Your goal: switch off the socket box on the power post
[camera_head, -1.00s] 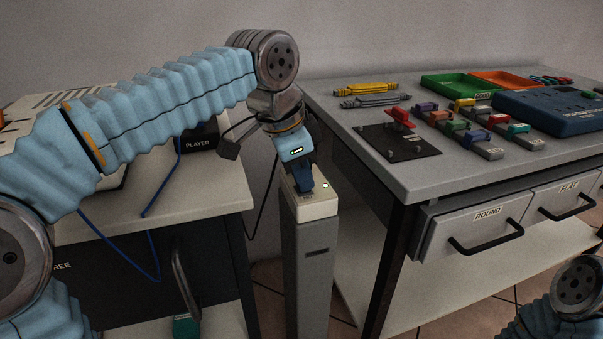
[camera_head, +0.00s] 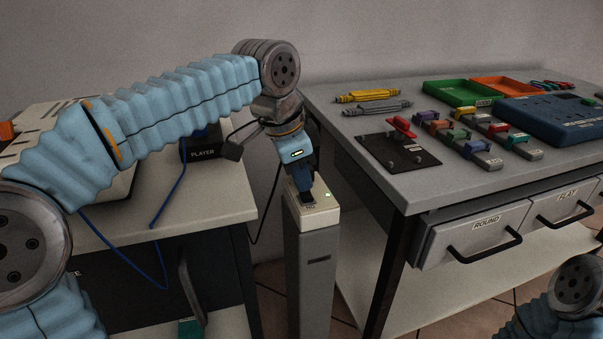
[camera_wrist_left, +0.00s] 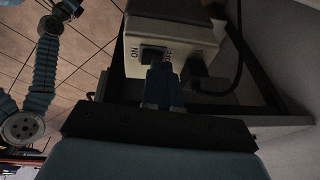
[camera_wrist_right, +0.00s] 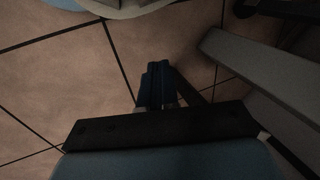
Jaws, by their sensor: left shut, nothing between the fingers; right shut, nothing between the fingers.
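The socket box (camera_head: 322,216) is pale and sits on top of the grey power post (camera_head: 316,275). A small green light glows on its top. In the left wrist view the box (camera_wrist_left: 200,35) shows a dark rocker switch (camera_wrist_left: 153,54) with ON lettering beside it, and a black plug (camera_wrist_left: 205,78). My left gripper (camera_head: 308,196) is shut and empty, pointing down at the box top. Its fingertips (camera_wrist_left: 160,70) are close by the switch; I cannot tell whether they touch it. My right gripper (camera_wrist_right: 158,70) is shut and empty above the floor tiles.
A grey workbench (camera_head: 350,150) with drawers stands close right of the post, carrying trays, a blue unit and coloured connectors. A table (camera_head: 235,195) with the player box (camera_head: 201,150) is on the left. A black cable (camera_head: 268,210) hangs beside the post. Blue cables hang at the left table.

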